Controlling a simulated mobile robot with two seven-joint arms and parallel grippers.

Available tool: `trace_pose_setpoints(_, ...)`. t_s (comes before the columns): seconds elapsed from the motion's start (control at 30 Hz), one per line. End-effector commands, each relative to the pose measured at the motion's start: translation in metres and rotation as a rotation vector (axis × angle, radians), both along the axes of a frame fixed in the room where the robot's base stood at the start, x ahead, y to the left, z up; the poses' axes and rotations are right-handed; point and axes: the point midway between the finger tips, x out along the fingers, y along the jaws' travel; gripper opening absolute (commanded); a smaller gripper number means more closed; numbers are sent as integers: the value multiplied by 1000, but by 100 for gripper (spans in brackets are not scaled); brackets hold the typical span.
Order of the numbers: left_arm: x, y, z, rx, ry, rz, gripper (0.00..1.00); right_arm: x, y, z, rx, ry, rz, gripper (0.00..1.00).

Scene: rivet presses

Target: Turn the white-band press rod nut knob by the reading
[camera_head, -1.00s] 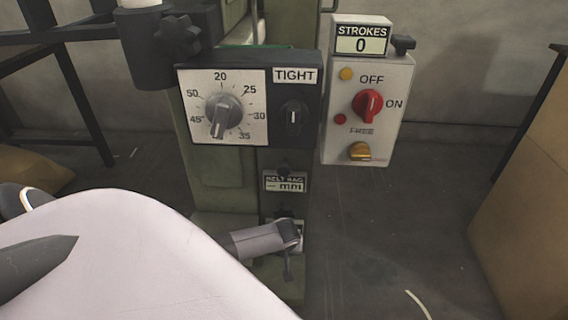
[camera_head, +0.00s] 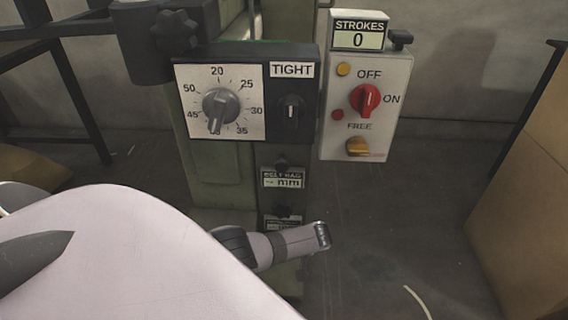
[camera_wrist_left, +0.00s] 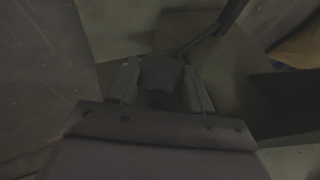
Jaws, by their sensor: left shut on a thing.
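In the left wrist view, my left gripper (camera_wrist_left: 162,82) is shut on a dark lobed knob (camera_wrist_left: 161,70), with a finger on each side. The picture is dim, and no white band shows on this knob. In the head view, my left wrist (camera_head: 290,241) is low in front of the press column; its fingers and the held knob are hidden there. A small display (camera_head: 283,179) on the column shows dashes and "mm". Another label plate (camera_head: 283,222) below it is partly covered by my wrist. My right gripper is not in view.
A dial (camera_head: 220,108) points between 45 and 35, beside a small switch (camera_head: 291,112) under "TIGHT". A control box (camera_head: 366,100) has a STROKES counter (camera_head: 359,36) at 0. A black star knob (camera_head: 176,32) is at upper left.

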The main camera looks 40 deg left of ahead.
Motion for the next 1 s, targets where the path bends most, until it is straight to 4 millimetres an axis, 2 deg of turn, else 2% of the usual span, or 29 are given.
trace_pose_setpoints(0.6,0,-1,0,38,29,-7,19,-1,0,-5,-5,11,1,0)
trace_pose_setpoints(0.63,0,-1,0,37,30,-6,56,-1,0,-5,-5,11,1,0)
trace_pose_setpoints(0.7,0,-1,0,37,30,-6,75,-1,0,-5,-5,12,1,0)
trace_pose_setpoints(1.0,0,-1,2,36,30,-5,75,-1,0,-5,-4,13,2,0)
